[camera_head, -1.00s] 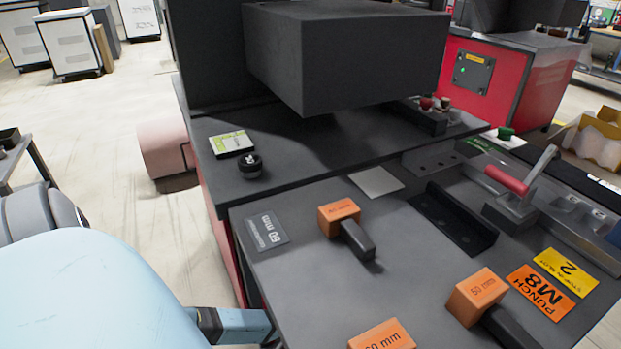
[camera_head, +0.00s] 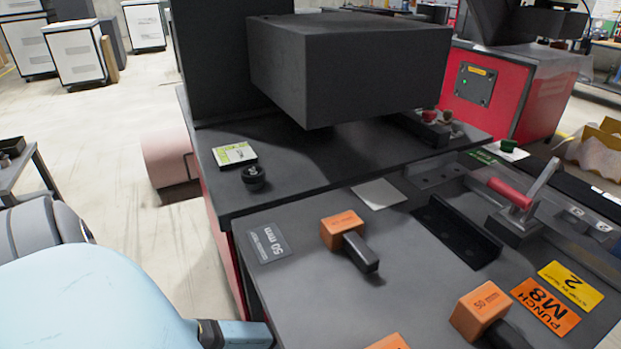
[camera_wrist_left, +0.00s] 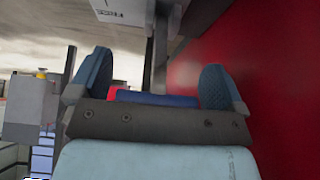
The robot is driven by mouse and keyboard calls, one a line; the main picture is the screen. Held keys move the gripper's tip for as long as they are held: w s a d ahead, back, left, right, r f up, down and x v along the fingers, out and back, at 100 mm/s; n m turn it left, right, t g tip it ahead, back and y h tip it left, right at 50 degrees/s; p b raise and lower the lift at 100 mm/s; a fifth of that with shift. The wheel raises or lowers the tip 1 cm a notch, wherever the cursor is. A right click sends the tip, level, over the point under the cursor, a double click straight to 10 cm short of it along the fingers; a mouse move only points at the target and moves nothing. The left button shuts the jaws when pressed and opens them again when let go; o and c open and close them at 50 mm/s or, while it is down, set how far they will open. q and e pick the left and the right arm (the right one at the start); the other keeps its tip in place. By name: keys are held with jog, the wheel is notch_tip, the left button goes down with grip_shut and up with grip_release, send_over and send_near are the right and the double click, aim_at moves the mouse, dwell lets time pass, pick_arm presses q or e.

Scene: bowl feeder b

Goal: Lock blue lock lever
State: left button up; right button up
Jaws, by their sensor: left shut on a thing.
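In the left wrist view, a blue lever handle (camera_wrist_left: 155,99) lies crosswise between the two blue-padded fingers of my left gripper (camera_wrist_left: 157,88). The gripper is shut on it, with the fingers held well apart by its length. A grey metal bar (camera_wrist_left: 160,50) stands beyond the handle. The lever's base and lock are hidden. My right gripper is in neither view.
A red panel (camera_wrist_left: 240,60) rises close on the right in the wrist view. In the head view, the dark bench (camera_head: 310,290) holds orange-headed tools (camera_head: 342,228), a black puck (camera_head: 253,177) and a red-handled clamp (camera_head: 511,192). A large black block (camera_head: 350,70) overhangs it.

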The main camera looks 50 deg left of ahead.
pick_arm(q)
jog(key=o, duration=0.9)
jog(key=shift+s+f, duration=0.2)
jog(key=shift+f, duration=0.05)
jog(key=shift+r, duration=0.2)
jog(key=shift+p+v, duration=3.75)
jog(key=shift+v, duration=2.95)
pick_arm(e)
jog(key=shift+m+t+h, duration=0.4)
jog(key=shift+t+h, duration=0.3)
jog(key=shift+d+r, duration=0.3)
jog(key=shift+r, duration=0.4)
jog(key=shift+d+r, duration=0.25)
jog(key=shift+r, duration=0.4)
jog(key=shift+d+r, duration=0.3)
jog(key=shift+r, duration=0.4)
